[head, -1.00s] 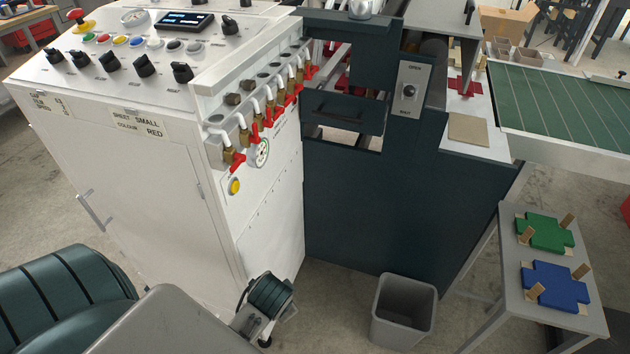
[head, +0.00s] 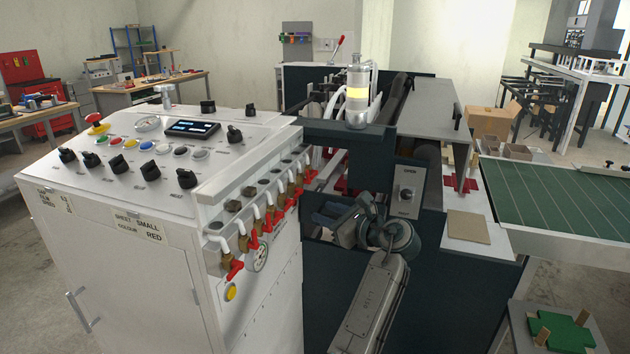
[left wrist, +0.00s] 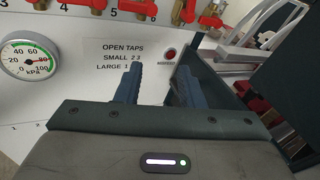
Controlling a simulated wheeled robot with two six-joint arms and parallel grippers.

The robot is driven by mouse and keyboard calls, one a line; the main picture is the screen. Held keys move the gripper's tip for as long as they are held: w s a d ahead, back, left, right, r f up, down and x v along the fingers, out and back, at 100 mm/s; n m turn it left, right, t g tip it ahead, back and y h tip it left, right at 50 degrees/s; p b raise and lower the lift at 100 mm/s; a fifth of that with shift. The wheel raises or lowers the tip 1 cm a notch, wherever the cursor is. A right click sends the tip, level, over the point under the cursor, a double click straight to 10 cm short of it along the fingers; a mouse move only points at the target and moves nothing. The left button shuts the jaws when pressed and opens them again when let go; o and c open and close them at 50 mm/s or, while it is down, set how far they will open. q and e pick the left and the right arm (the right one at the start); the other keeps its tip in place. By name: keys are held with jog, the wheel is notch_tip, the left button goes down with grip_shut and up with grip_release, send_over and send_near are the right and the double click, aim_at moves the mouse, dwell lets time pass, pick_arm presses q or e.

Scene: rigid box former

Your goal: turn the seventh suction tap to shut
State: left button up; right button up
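The suction taps (head: 268,222) sit in a row along the side of the white cabinet, brass with red handles. The farthest tap (head: 311,175) is at the row's right end in the head view. In the left wrist view the rightmost red handle (left wrist: 213,20) is at the top; I cannot read its number, so I cannot confirm it as the seventh. My left gripper (head: 328,218) is near the dark machine frame, right of the row. In the left wrist view its two fingers (left wrist: 157,72) stand apart with nothing between them, below the taps. My right gripper is not in view.
The dark machine wall (left wrist: 222,95) stands close right of my left fingers. A green conveyor (head: 560,195) is farther right.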

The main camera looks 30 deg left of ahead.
pick_arm(q)
jog(key=m+y, duration=0.2)
send_near(307, 177)
jog(key=w+a+r+p, duration=0.1)
jog(key=w+a+p, duration=0.1)
jog(key=a, duration=0.5)
jog(key=shift+a+g, duration=0.3)
jog(key=shift+c, duration=0.4)
grip_shut()
jog(key=shift+o, duration=0.4)
grip_release()
